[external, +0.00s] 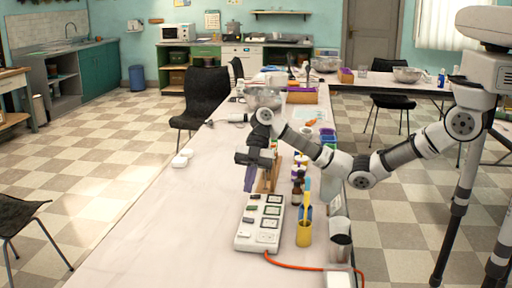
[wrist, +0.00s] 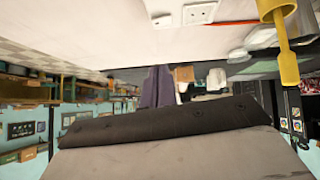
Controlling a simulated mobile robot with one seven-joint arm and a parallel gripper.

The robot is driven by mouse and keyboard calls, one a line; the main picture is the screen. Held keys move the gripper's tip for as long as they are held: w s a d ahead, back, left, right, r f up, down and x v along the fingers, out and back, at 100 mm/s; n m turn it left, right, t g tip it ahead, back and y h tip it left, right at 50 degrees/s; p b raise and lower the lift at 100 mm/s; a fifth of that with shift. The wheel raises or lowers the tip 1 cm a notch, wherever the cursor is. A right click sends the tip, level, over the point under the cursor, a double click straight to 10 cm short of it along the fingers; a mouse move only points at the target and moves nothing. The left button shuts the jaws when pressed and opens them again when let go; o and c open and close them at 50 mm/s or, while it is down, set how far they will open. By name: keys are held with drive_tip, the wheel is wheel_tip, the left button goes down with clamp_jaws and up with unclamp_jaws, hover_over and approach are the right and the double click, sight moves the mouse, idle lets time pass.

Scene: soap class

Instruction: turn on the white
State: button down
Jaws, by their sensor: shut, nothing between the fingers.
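A white power strip (external: 262,222) with sockets and several small switches, some green and some dark, lies on the table. An orange cable (external: 290,265) runs from its near end. Parts of the strip show at the top edge of the wrist view (wrist: 198,13), cut off by the frame. My gripper (external: 248,188) hangs just beyond the strip's far end, pointing down, with its purple-grey fingers shut and empty. The fingers also show in the wrist view (wrist: 156,72). I cannot tell whether they touch anything, and the switch positions are too small to read.
A wooden stand (external: 268,180) and several small bottles are close to my gripper.

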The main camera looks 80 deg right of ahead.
drive_tip(key=b, duration=0.2)
hover_over(244, 236)
drive_tip(key=d, duration=0.3)
drive_tip(key=f, duration=0.5)
drive_tip(key=shift+w+f, duration=0.25)
drive_tip(key=shift+f, duration=0.1)
wheel_tip(244, 236, down, 3)
drive_tip(key=shift+w+r+b, duration=0.15)
drive_tip(key=shift+r+b, duration=0.05)
drive_tip(key=shift+b, duration=0.7)
drive_tip(key=shift+w+f+b, duration=0.15)
drive_tip(key=shift+f+b, duration=0.15)
drive_tip(key=shift+f, duration=0.35)
drive_tip(key=shift+w+f+b, duration=0.1)
drive_tip(key=shift+f+b, duration=0.15)
drive_tip(key=shift+b, duration=0.3)
drive_tip(key=shift+s+r+p, duration=0.1)
drive_tip(key=shift+s+p, duration=0.35)
drive_tip(key=shift+s, duration=0.4)
